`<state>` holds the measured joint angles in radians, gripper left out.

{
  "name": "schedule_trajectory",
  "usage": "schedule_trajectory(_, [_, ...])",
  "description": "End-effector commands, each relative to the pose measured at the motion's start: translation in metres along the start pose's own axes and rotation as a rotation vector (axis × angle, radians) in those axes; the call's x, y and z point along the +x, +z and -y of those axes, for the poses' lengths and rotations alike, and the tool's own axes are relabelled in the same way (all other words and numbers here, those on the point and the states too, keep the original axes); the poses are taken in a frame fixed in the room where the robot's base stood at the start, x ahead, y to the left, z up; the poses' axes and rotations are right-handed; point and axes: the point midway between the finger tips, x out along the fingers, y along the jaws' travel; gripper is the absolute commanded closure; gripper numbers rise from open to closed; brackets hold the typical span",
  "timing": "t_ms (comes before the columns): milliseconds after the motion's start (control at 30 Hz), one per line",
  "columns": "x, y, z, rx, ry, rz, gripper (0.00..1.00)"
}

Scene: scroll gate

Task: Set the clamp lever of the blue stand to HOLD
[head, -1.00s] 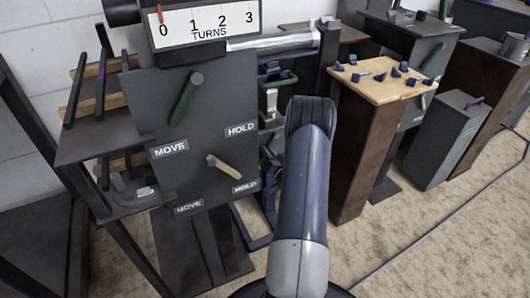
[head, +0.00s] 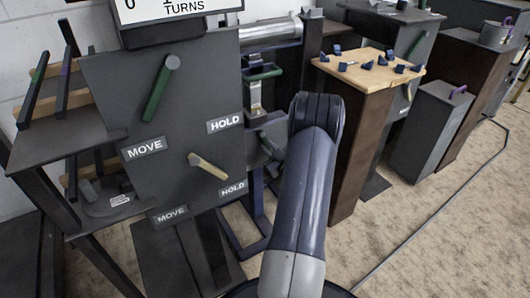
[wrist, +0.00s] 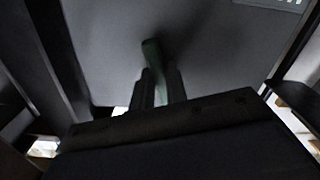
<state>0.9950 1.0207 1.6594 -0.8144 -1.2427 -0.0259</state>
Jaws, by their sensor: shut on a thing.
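In the wrist view, a green lever (wrist: 150,52) lies against a grey plate (wrist: 100,42). My gripper (wrist: 160,85) is shut on the lever, with a dark finger on each side of it. A cut-off white label (wrist: 290,2) shows at the plate's top right; I cannot read it. In the head view, a blue frame (head: 254,205) stands behind the large grey panel, with a small grey plate (head: 266,138) above it. My gripper is hidden there behind my arm. The lever's setting cannot be told.
The large grey panel (head: 110,95) carries a green lever (head: 160,90), a beige lever (head: 208,166) and MOVE and HOLD labels. A wood-topped pedestal (head: 345,125) with small blue pieces stands to the right. The floor at front right is clear apart from a cable (head: 420,225).

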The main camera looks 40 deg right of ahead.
Motion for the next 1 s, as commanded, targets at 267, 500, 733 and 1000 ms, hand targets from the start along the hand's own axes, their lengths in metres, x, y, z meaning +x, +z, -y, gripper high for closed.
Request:
schedule_trajectory(267, [-0.001,0.0,-0.012,-0.173,0.001,0.004,1.0])
schedule_trajectory(500, [-0.001,-0.001,-0.016,-0.249,-0.001,0.005,1.0])
schedule_trajectory(733, [-0.001,-0.001,-0.018,-0.271,-0.001,0.005,1.0])
schedule_trajectory(1000, [-0.001,-0.001,-0.018,-0.272,0.0,0.004,1.0])
